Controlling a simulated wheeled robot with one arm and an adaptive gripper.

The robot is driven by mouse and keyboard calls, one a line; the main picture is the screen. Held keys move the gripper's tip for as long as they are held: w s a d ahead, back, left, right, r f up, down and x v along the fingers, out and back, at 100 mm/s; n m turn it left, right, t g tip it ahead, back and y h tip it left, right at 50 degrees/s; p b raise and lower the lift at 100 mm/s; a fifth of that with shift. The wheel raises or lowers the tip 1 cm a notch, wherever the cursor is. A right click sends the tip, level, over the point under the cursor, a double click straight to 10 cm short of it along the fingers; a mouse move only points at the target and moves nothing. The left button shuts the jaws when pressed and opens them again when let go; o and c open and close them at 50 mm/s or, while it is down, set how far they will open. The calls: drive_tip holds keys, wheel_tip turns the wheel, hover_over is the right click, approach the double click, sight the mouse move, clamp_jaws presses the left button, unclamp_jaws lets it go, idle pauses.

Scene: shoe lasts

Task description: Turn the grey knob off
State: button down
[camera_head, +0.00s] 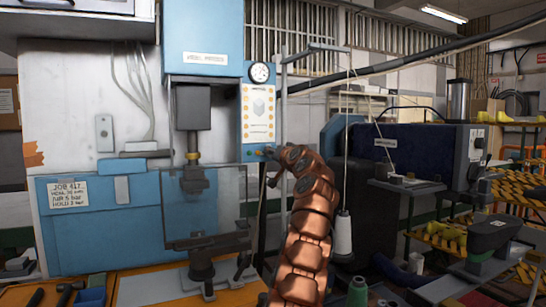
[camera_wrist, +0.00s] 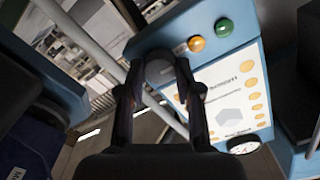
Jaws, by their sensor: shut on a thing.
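The grey knob (camera_wrist: 160,72) sits at the end of the blue control panel (camera_wrist: 148,45) in the wrist view, in line with an orange button and a green button. My gripper (camera_wrist: 159,64) has one finger on each side of the knob and is shut on it. In the head view my gripper (camera_head: 270,157) is at the lower right corner of the same panel (camera_head: 259,116). There the knob is hidden by my gripper, and its angle is hard to tell.
A pressure gauge (camera_head: 259,73) is on the panel's top. The blue press (camera_head: 203,40) stands to the left. A pale post (camera_head: 284,110) rises close beside my gripper. A sewing machine (camera_head: 420,150) and white thread cone (camera_head: 343,234) are to the right.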

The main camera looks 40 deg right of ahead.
drive_tip(key=shift+f+n, duration=0.1)
drive_tip(key=shift+n, duration=0.3)
drive_tip(key=c, duration=0.8)
unclamp_jaws()
drive_tip(key=shift+s, duration=0.1)
drive_tip(key=shift+v, duration=5.9)
drive_tip(key=shift+a, duration=0.1)
